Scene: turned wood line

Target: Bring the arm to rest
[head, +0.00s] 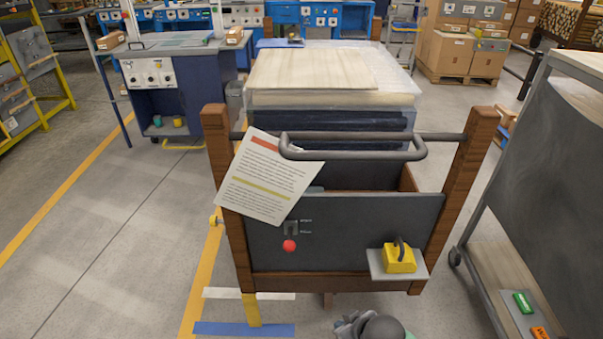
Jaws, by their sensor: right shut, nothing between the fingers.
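My right gripper (350,325) shows at the bottom edge, partly cut off by the frame. It is shut and holds nothing. It is in front of and below the wooden cart (345,232), apart from it as far as I can see. My left gripper is out of view.
The cart has wooden posts, a dark handle bar (355,155), a tilted printed sheet (268,178), a red knob (289,245) and a yellow block (399,259) on a small ledge. A dark-panelled rack (550,180) stands close at right. Floor at left is clear.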

